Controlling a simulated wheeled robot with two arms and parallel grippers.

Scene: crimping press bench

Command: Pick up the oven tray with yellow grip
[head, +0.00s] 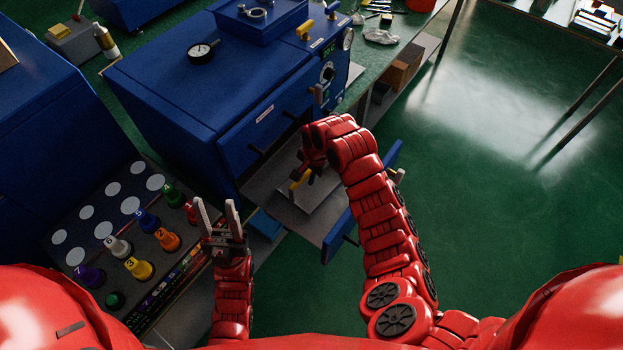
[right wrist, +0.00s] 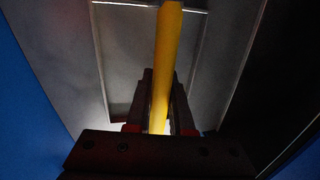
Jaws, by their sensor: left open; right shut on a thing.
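The oven tray (head: 322,200) is a flat grey plate with a yellow grip (head: 301,180). It is at the open lower front of the blue oven (head: 215,85) in the head view. My right gripper (head: 303,176) is at the tray, shut on the yellow grip. In the right wrist view the yellow grip (right wrist: 166,60) stands between the two fingers (right wrist: 160,105), with the grey tray (right wrist: 130,75) behind it. My arm hides part of the tray in the head view. My left gripper (head: 218,222) is open and empty, left of the oven opening, near the bottle rack.
A green bench (head: 405,30) with small items runs behind.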

